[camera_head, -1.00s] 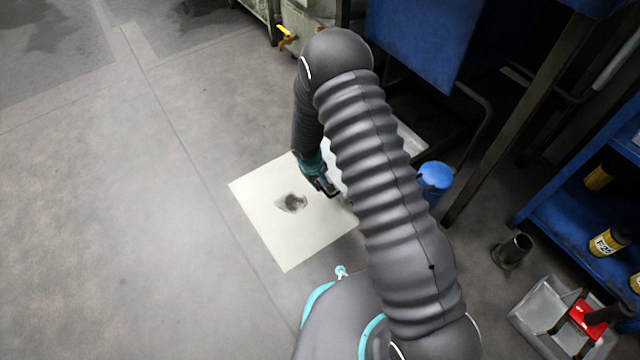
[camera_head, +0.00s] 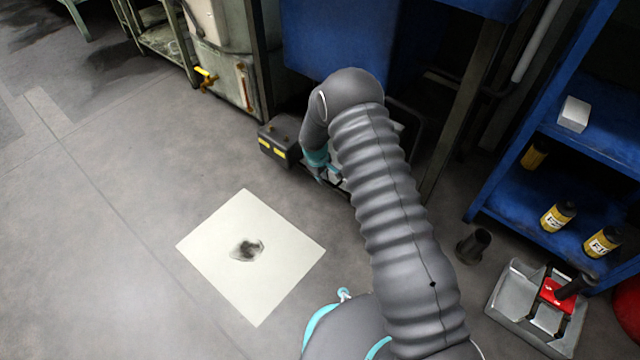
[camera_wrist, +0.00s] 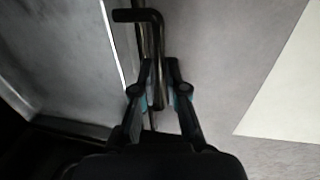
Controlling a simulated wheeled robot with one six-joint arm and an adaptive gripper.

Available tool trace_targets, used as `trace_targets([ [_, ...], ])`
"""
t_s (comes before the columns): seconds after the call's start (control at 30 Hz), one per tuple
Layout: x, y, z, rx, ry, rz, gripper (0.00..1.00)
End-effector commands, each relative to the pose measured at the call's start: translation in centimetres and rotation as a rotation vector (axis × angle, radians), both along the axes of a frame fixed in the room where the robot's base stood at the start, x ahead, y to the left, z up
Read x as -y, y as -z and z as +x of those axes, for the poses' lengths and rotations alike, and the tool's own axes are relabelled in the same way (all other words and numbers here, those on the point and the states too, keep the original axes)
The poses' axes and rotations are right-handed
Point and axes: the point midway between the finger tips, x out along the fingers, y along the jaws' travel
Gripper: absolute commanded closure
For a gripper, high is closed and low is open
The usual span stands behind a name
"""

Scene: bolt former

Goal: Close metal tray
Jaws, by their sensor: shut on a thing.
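My gripper (camera_wrist: 158,92) is shut on a dark bent handle (camera_wrist: 152,40) in the wrist view, one finger on each side of it. The metal tray (camera_wrist: 60,55) is the grey surface with a bright edge to the left of the handle. In the head view, my gripper (camera_head: 325,175) is low beside the machine, and my arm hides most of the tray. How far the tray sticks out cannot be told.
A pale sheet with a dark stain (camera_head: 285,255) lies on the floor. A black box with yellow labels (camera_head: 280,140) stands left of my gripper. Left floor is clear.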

Motion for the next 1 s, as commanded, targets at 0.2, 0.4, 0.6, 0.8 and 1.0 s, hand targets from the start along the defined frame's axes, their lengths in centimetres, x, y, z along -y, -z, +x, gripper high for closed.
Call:
trace_targets([
  [0.2,0.55,0.24,0.27,-0.010,-0.001,-0.006,1.00],
  [0.4,0.80,0.24,0.42,-0.008,0.002,-0.005,1.00],
  [0.6,0.93,0.23,0.51,-0.006,0.004,-0.005,0.63],
  [0.8,0.23,0.15,0.39,-0.005,-0.005,-0.003,0.63],
  [1.0,0.08,-0.62,0.35,-0.003,-0.005,-0.002,0.63],
])
